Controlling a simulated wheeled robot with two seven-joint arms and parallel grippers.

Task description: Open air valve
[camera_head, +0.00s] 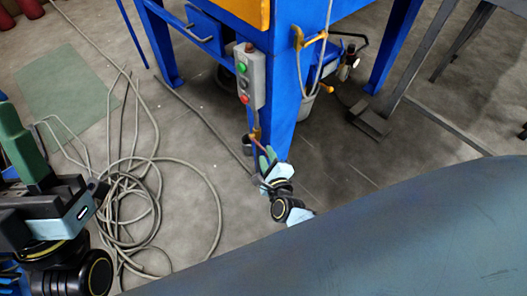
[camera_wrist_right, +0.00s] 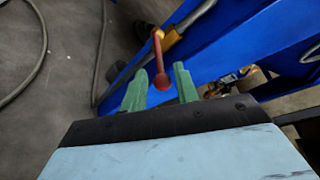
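The air valve has a red lever with a round red knob (camera_wrist_right: 162,82) and a brass-yellow body (camera_wrist_right: 172,40) on a blue machine leg. In the head view the valve (camera_head: 256,133) sits low on the leg, below the button box. My right gripper (camera_wrist_right: 160,68) is open, its two green fingers apart. In the wrist view the lever's knob appears between the fingers; I cannot tell whether they touch it. In the head view my right gripper (camera_head: 267,154) is just below the valve. My left gripper (camera_head: 22,145) is at the left edge, away from the valve; its opening is unclear.
A grey button box (camera_head: 250,77) with green and red buttons hangs on the blue machine leg (camera_head: 283,90). Loose hoses (camera_head: 130,205) lie coiled on the floor at left. A large dark, rounded surface (camera_head: 400,235) fills the lower right.

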